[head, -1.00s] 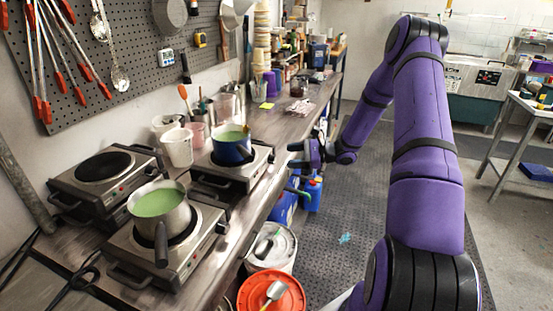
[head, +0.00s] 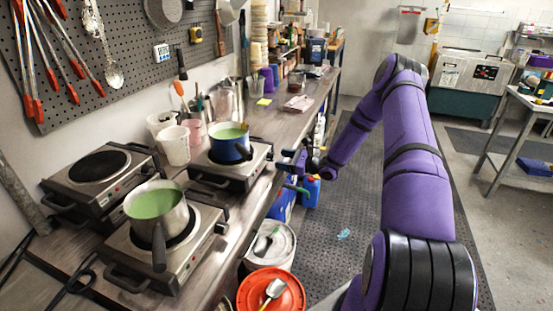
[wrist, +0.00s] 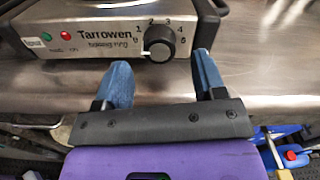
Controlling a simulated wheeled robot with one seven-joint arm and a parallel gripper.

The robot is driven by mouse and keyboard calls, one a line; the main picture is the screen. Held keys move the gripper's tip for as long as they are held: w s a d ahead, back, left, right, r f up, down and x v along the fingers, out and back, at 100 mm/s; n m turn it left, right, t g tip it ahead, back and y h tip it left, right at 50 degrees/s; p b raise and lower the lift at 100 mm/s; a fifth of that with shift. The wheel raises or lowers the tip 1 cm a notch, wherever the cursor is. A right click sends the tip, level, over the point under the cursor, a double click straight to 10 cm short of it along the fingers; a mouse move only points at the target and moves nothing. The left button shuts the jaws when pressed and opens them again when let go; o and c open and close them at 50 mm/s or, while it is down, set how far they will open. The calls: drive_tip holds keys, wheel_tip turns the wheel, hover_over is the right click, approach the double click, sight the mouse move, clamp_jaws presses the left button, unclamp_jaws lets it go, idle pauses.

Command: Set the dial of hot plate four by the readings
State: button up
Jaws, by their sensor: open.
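In the wrist view a steel hot plate front (wrist: 95,38) reads "Tarrowen boiling ring", with a black round dial (wrist: 160,43) ringed by numbers. I cannot tell its pointer setting. A red and a green lamp sit at its left. My gripper (wrist: 162,60) is open and empty; its blue fingers are below and either side of the dial, apart from it. In the head view my gripper (head: 286,162) is at the right of the hot plate (head: 235,175) bearing a blue pot (head: 230,150) of green liquid.
A hot plate (head: 185,262) bears a steel pot (head: 158,212) with its handle forward; another hot plate (head: 98,168) is bare. Small meters (head: 162,53) hang on the pegboard, too small to read. Buckets (head: 270,290) and blue jugs (head: 311,190) stand below the bench edge.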

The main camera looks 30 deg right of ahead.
sight(274, 157)
drive_tip(key=shift+x, duration=1.55)
drive_tip(key=c, duration=0.9)
